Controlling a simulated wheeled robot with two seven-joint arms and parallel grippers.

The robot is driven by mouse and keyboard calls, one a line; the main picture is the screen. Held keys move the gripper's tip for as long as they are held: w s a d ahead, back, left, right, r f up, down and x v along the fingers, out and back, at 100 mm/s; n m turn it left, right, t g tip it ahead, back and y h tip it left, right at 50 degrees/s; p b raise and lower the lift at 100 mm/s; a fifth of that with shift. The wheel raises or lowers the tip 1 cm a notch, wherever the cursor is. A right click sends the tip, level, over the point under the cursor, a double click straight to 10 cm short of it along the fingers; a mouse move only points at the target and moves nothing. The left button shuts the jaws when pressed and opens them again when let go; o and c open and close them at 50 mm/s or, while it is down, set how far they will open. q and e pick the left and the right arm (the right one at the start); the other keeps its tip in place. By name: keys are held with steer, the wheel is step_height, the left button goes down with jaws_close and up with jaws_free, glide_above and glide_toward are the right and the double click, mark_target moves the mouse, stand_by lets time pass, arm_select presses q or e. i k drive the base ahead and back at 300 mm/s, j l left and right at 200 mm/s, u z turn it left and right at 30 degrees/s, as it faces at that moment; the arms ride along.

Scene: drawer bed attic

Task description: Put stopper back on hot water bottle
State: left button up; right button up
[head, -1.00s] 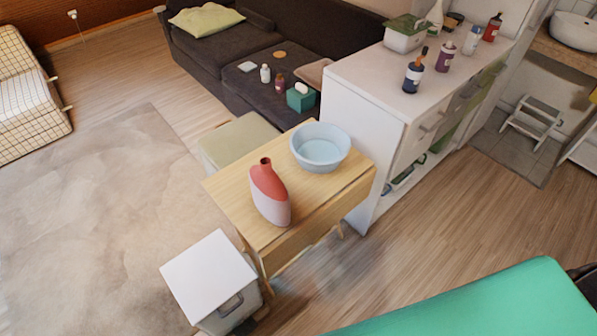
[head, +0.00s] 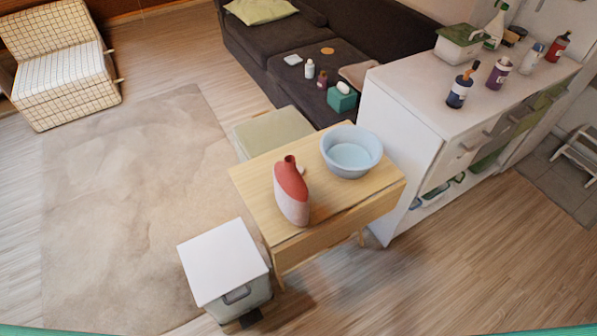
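The hot water bottle (head: 291,192), red above and pale pink below, stands on the small wooden table (head: 256,197). Its neck at the top looks open, with a dark mouth. A small pale object (head: 300,170) shows just behind the bottle's upper right side, partly hidden; I cannot tell whether it is the stopper. Neither of my grippers is in view.
A light blue basin (head: 351,152) sits behind and right of the bottle. A white-lidded bin (head: 224,268) stands at the table's left front. A white cabinet (head: 402,120) with several bottles on top closes off the right. Open wood floor (head: 420,285) lies in front.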

mark_target(292, 193)
steer(key=i+l+u, duration=0.1)
steer(key=l, duration=0.35)
steer(key=i+l+u, duration=0.15)
steer(key=l, duration=0.3)
steer(key=i+l+u, duration=0.1)
steer(key=l, duration=0.35)
steer(key=i+l+u, duration=0.1)
steer(key=l, duration=0.4)
steer(key=i, duration=0.1)
